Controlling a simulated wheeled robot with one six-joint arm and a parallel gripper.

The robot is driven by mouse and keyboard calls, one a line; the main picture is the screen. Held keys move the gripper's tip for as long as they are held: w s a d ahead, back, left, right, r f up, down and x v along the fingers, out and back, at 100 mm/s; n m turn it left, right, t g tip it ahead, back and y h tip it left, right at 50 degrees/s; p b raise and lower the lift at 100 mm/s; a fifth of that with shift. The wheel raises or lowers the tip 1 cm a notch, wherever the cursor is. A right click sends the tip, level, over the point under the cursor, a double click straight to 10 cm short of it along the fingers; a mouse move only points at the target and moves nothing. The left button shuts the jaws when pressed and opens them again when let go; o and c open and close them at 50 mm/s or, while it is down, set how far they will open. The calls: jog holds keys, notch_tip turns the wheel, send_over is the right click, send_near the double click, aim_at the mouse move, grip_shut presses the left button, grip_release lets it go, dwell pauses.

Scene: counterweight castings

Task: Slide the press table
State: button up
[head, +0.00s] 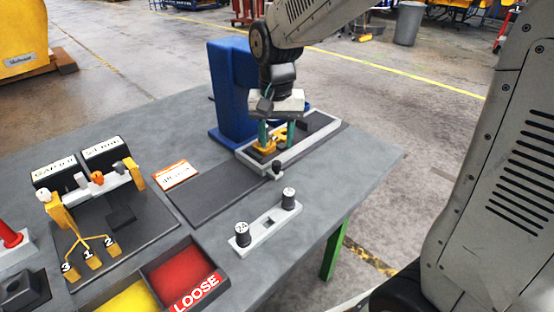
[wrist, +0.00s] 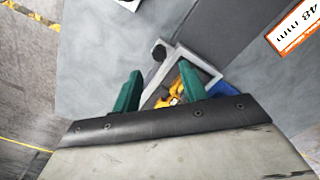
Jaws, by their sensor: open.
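The blue press (head: 228,95) stands at the back of the grey bench. The press table, a light grey rimmed tray (head: 318,143), lies at its foot with a yellow part (head: 264,146) in it. A black knob (head: 277,167) stands at the tray's near end. My gripper (head: 277,142) is open, its green fingers pointing down over the near part of the tray. In the wrist view the gripper (wrist: 158,92) shows the black knob (wrist: 158,52) beyond and between its fingers, with nothing gripped. The yellow part (wrist: 180,87) is partly hidden by a finger.
A dark flat strip (head: 215,195) runs from the press table and is bare. A grey block with two black-and-white knobs (head: 266,222) lies in front. Left are a yellow numbered fixture (head: 92,245), a red LOOSE bin (head: 180,275) and an orange-edged card (head: 176,175).

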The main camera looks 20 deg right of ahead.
aim_at(277, 162)
notch_tip(277, 162, down, 7)
dwell(0.3)
grip_shut()
